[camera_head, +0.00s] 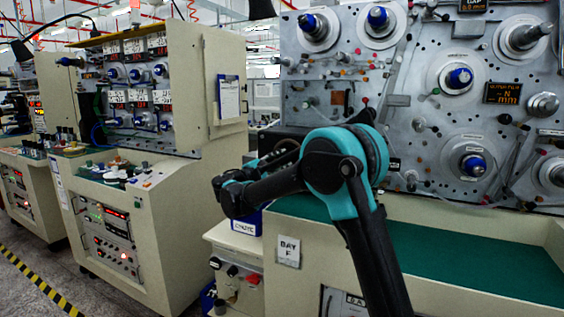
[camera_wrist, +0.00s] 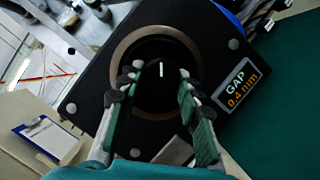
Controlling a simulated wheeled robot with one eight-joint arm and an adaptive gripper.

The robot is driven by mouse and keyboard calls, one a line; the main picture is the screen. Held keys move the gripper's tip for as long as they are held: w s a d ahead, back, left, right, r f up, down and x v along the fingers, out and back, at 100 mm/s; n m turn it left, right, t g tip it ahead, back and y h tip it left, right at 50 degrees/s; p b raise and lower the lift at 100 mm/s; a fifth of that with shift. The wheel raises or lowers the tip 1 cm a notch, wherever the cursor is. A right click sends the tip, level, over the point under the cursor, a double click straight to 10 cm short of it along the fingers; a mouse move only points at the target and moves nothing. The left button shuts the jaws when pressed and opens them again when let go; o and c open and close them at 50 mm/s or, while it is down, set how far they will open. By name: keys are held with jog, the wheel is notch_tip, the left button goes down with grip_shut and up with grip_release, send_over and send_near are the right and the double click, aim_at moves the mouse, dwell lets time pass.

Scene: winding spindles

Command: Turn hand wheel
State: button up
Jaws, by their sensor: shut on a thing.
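The hand wheel (camera_wrist: 158,50) is a dark round knob with a short white mark pointing up in the wrist view. A brownish ring (camera_wrist: 122,48) surrounds it on a black panel (camera_wrist: 205,60). A label on the panel reads "GAP 0.4 mm" (camera_wrist: 235,87). My gripper (camera_wrist: 160,82) has its two green-padded fingers on either side of the wheel, shut on it. The lower part of the ring shows between the fingers.
A green work surface (camera_head: 460,255) extends to the right, below a metal panel (camera_head: 430,130) with several spindles. Cream cabinets (camera_head: 150,230) stand at the left.

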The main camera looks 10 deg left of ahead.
jog(key=m+g, duration=0.1)
jog(key=m, duration=0.2)
jog(key=m+g, duration=0.1)
jog(key=m, duration=0.1)
jog(key=shift+r+m+y, duration=0.15)
jog(key=shift+m+y, duration=0.25)
jog(key=m+g+y, duration=0.1)
jog(key=m+y, duration=0.1)
jog(key=m, duration=0.2)
jog(key=shift+r+m, duration=0.1)
jog(key=shift+m, duration=0.2)
jog(key=o, duration=1.2)
jog(key=shift+c, duration=0.2)
jog(key=shift+s+a, duration=0.1)
jog(key=v, duration=1.1)
jog(key=shift+s+a+r, duration=0.15)
jog(key=shift+s+a, duration=0.1)
